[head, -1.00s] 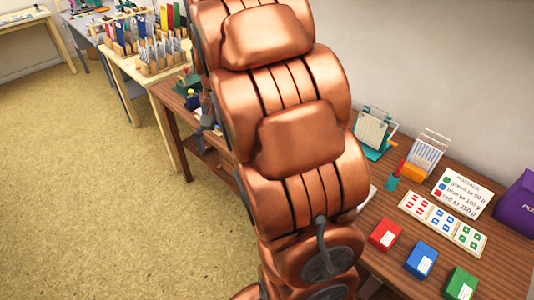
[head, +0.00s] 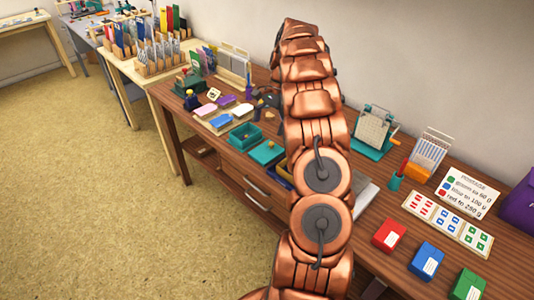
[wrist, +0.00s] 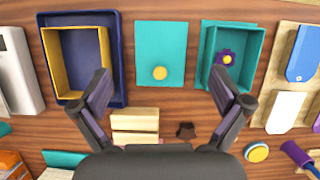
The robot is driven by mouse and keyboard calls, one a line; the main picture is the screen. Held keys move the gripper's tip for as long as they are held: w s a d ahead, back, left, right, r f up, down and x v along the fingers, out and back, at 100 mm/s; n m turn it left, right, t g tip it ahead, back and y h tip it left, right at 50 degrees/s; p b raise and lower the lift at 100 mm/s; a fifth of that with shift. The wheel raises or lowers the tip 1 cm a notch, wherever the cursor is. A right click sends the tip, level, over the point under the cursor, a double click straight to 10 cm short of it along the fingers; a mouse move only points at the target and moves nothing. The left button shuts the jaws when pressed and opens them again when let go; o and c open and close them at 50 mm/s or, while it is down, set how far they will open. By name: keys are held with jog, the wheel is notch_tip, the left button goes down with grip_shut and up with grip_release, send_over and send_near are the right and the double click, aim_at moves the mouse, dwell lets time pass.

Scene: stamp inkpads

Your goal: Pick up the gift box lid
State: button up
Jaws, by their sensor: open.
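The gift box lid, a flat teal square with a round yellow knob (wrist: 160,54), lies on the wooden table in the upper middle of the wrist view. In the head view the teal lid (head: 266,153) lies left of my arm. An open teal box (wrist: 207,62) stands just right of the lid in the wrist view, with a small purple and yellow item (wrist: 227,58) inside. My gripper (wrist: 161,88) is open and empty, its two fingers spread apart on either side of the lid's near edge in the picture. In the head view my gripper is partly hidden by my arm.
A navy tray (wrist: 118,100) holding a yellow-walled box stands left of the lid. Pale wooden blocks (wrist: 135,117) and a small dark brown piece (wrist: 186,130) lie below it. A yellow disc (wrist: 257,152) and wooden boards (wrist: 262,112) are at the right.

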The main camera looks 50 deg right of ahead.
aim_at(270, 144)
jog(key=shift+s+d+f+m, duration=0.1)
jog(key=shift+d+f+m, duration=0.2)
jog(key=shift+d+f, duration=0.8)
jog(key=shift+d, duration=0.1)
jog(key=shift+a+f, duration=0.35)
jog(key=shift+f, duration=0.25)
jog(key=shift+d+p+x, duration=0.15)
jog(key=shift+p+x, duration=0.2)
jog(key=shift+x, duration=1.2)
jog(key=shift+d+p+x, duration=0.2)
jog(key=shift+p+x, duration=0.15)
jog(key=shift+x, duration=1.15)
jog(key=shift+f, duration=0.15)
jog(key=c, duration=0.7)
